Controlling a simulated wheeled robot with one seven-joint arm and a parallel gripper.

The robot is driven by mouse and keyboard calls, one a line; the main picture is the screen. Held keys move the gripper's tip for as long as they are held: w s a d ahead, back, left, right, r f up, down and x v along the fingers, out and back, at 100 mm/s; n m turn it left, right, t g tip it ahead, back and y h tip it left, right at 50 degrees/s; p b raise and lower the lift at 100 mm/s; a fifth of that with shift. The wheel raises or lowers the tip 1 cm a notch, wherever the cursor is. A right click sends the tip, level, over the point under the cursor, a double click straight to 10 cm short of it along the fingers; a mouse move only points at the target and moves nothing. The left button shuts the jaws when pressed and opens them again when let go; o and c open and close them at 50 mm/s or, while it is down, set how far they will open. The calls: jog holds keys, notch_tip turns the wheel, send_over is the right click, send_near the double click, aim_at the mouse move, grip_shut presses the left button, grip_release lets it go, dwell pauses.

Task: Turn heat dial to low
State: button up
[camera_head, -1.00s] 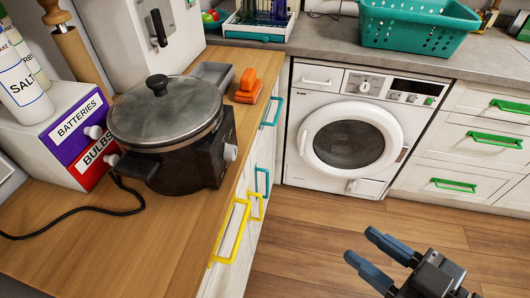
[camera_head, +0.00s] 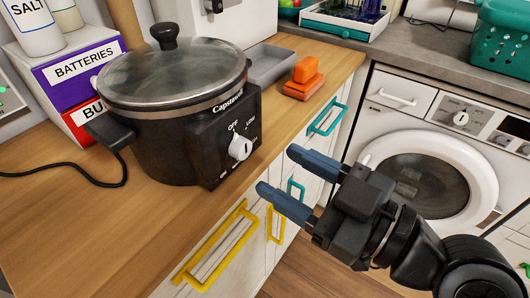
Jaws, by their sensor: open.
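The heat dial (camera_head: 240,147) is a white knob on the dark front panel of the black slow cooker (camera_head: 160,150). The exact setting is hard to tell. The cooker stands on the wooden counter with its glass lid on. My gripper (camera_head: 289,173) is open and empty, in front of the counter, to the right of the dial and slightly lower in the picture. Its two blue-grey fingers point left toward the cooker and are apart from the dial.
Batteries and bulbs boxes (camera_head: 75,75) stand behind the cooker at left. An orange block (camera_head: 304,80) and grey tray (camera_head: 270,65) lie to its right. Yellow (camera_head: 215,245) and teal (camera_head: 328,117) handles stick out below the counter edge. A white washer-dryer (camera_head: 425,165) stands at right.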

aim_at(246, 151)
jog(key=x, duration=0.5)
jog(key=shift+w+a+p, duration=0.2)
jog(key=shift+w+p, duration=0.05)
jog(key=shift+p, duration=0.15)
jog(key=shift+c, duration=0.2)
jog(key=c, duration=1)
jog(key=shift+m, duration=0.3)
jog(key=m+p, duration=0.1)
jog(key=m, duration=0.1)
jog(key=m+p, duration=0.2)
jog(key=m, duration=0.1)
jog(key=shift+d+r+m, duration=0.1)
jog(key=shift+r+m, duration=0.1)
jog(key=shift+m, duration=0.1)
jog(key=m+p, duration=0.3)
jog(key=m, duration=0.2)
jog(key=shift+f+g, duration=0.1)
jog(key=shift+g, duration=0.2)
jog(key=shift+m, duration=0.3)
